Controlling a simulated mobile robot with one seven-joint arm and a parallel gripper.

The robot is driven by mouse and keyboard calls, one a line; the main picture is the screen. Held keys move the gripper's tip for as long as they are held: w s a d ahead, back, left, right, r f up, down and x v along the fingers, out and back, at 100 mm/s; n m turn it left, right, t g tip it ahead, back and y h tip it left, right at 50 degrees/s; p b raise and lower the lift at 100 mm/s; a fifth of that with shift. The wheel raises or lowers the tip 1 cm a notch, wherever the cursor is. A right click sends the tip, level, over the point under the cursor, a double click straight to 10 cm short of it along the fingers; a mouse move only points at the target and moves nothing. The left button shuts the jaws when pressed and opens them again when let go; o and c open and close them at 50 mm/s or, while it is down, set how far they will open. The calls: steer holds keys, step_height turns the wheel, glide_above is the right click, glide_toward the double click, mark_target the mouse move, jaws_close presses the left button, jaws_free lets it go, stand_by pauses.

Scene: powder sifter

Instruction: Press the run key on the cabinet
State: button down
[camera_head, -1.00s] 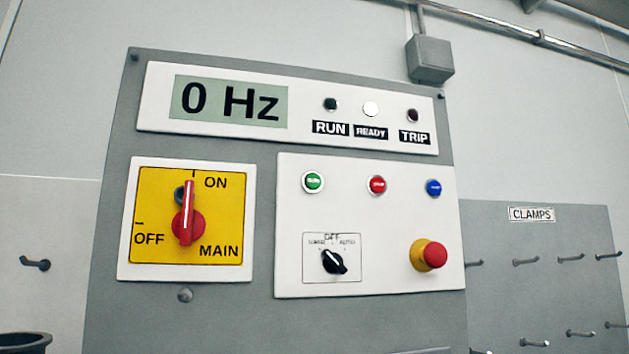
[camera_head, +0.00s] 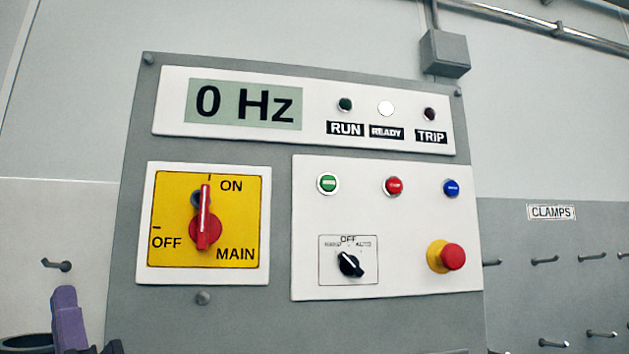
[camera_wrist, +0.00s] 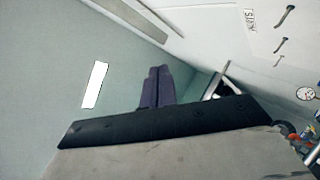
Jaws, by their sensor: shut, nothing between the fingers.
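The grey cabinet (camera_head: 225,316) fills the middle of the head view. Its display reads 0 Hz. On its lower right white panel are a green button (camera_head: 327,183), a red button (camera_head: 394,186) and a blue button (camera_head: 451,188) in a row; the small lettering on them is hard to read. The white READY lamp (camera_head: 386,108) is bright; the RUN lamp (camera_head: 345,105) is dark green. My purple gripper (camera_head: 65,294) shows at the lower left of the head view, apart from the buttons. In the wrist view its fingers (camera_wrist: 158,70) are together and empty.
The red main switch handle (camera_head: 204,217) stands upright at ON. A black selector (camera_head: 350,264) and a red mushroom button on a yellow collar (camera_head: 450,256) sit below the buttons. A CLAMPS board (camera_head: 515,285) with pegs is at right. A dark round rim (camera_head: 25,343) is at lower left.

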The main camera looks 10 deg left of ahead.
steer(key=w+d+r+t+h, duration=0.6)
steer(key=w+t+h, duration=0.2)
steer(key=m+t+h+p, duration=0.2)
steer(key=t+h, duration=0.3)
steer(key=h, duration=1.4)
glide_toward(329, 183)
steer(key=s+a+r, duration=0.2)
steer(key=a, duration=0.1)
steer(key=s+d+r+g+h, duration=0.2)
steer(key=d+h, duration=0.4)
steer(key=h, duration=0.1)
steer(key=shift+s+d+r+m, duration=0.15)
steer(key=shift+d+r+m, duration=0.2)
steer(key=shift+m, duration=0.05)
steer(key=shift+w+a+p, duration=0.35)
steer(key=shift+w+a, duration=0.1)
steer(key=shift+w, duration=0.95)
steer(key=shift+w+a+p, duration=0.35)
steer(key=shift+w+a, duration=0.15)
steer(key=shift+w, duration=0.9)
steer(key=shift+w+a+p, duration=0.35)
steer(key=shift+w+a, duration=0.1)
steer(key=shift+w, duration=0.95)
steer(key=shift+w, duration=0.1)
steer(key=shift+w+a, duration=0.15)
steer(key=shift+w, duration=0.15)
